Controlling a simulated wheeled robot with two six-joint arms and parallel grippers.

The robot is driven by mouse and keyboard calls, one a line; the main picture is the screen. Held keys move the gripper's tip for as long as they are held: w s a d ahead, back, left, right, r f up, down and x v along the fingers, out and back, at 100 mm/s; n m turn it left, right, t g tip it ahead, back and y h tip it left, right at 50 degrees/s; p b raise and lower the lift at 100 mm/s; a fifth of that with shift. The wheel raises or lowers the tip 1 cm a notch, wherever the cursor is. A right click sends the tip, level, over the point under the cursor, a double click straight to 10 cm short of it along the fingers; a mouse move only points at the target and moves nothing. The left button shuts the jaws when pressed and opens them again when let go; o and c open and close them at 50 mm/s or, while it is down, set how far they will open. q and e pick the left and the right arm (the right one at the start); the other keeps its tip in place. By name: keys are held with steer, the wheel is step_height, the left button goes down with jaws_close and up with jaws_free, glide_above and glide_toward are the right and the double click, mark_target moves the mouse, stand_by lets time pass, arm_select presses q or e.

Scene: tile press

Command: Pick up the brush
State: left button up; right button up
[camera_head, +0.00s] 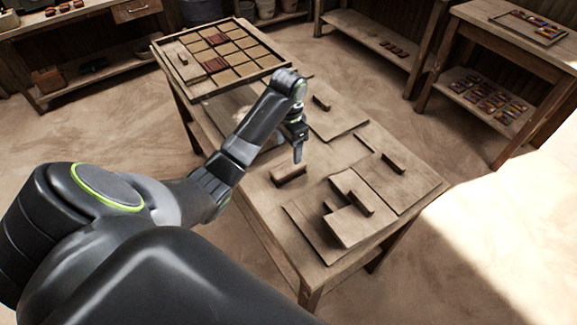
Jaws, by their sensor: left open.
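My left gripper (298,154) points down over the wooden table, open and with nothing seen between its fingers. Just below and to the left of it, a small brown block-like piece (289,174) lies on the table; it may be the brush, but at this size I cannot tell. The gripper looks apart from it. Other small brown pieces lie on flat boards, one behind the gripper (321,102) and one at the right (393,162). None shows clear bristles. My right gripper is out of view.
A framed tray of square tiles (275,63) sits at the table's far left end. Flat boards (352,223) with upright pieces cover the near right part. A side table (530,45) and a low shelf (395,52) stand beyond, across open floor.

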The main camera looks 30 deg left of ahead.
mark_target(288, 166)
arm_select(q)
steer(key=shift+f+b, duration=2.8)
steer(key=shift+f, duration=0.45)
steer(key=shift+f+b, duration=0.85)
steer(key=shift+f, duration=0.1)
step_height(288, 166, down, 2)
steer(key=shift+f, duration=0.1)
steer(key=c, duration=1.1)
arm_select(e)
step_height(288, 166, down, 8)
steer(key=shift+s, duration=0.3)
arm_select(q)
steer(key=shift+r, duration=0.2)
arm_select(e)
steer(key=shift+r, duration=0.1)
